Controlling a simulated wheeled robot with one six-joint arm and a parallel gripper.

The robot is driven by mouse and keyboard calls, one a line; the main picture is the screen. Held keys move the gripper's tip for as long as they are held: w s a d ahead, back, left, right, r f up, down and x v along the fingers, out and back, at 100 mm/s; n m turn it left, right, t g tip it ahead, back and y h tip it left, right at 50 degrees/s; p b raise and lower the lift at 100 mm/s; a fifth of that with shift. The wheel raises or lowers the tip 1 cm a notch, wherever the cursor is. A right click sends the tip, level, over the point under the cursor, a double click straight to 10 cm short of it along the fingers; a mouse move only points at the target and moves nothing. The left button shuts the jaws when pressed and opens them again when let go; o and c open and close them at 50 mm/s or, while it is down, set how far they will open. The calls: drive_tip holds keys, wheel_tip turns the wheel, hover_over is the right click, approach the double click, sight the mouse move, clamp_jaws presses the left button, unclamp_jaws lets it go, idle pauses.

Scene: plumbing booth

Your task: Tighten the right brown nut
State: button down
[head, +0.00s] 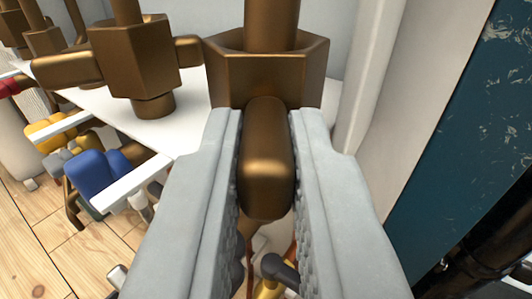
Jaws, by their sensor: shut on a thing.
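The right brown nut (307,73) is a bronze hexagonal piece on a vertical brown pipe (270,22), at the top centre of the head view. A rounded wing (267,165) of the nut sticks out toward me. My gripper (267,140) has its two grey fingers on either side of this wing and is shut on it. The fingertips reach up to the lower front of the hexagonal body. The lower part of the nut is hidden behind the wing and fingers.
Another brown nut (138,60) with wings stands to the left on a white surface (185,125). Blue (97,172) and yellow (55,132) handles sit lower left above a wooden floor (40,265). A white post (370,70) and dark teal panel (465,110) stand close on the right.

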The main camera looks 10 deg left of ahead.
sight(215, 102)
drive_tip(key=shift+s+a+m+h, duration=0.1)
drive_tip(key=shift+a+m+h, duration=0.3)
drive_tip(key=shift+m+h, duration=0.5)
drive_tip(key=shift+a+m+h, duration=0.4)
drive_tip(key=shift+m+h, duration=0.1)
drive_tip(key=shift+h, duration=0.8)
drive_tip(key=m+h, duration=0.1)
drive_tip(key=a+m+h, duration=0.1)
drive_tip(key=h, duration=0.1)
drive_tip(key=a+m+h, duration=0.1)
drive_tip(key=h, duration=0.1)
drive_tip(key=shift+w+m+g, duration=0.2)
drive_tip(key=shift+m+g, duration=0.1)
drive_tip(key=shift+w+a+m+g+h, duration=0.4)
drive_tip(key=shift+m+g+h, duration=0.75)
drive_tip(key=shift+h, duration=0.4)
drive_tip(key=shift+w+a+m+g+h, duration=0.35)
drive_tip(key=shift+m+g+h, duration=0.8)
drive_tip(key=shift+h, duration=0.45)
drive_tip(key=shift+w+a+m+g+h, duration=0.35)
drive_tip(key=shift+m+g+h, duration=0.65)
drive_tip(key=shift+m+h, duration=0.45)
drive_tip(key=shift+a, duration=0.1)
drive_tip(key=c, duration=1.4)
unclamp_jaws()
drive_tip(key=shift+c, duration=0.2)
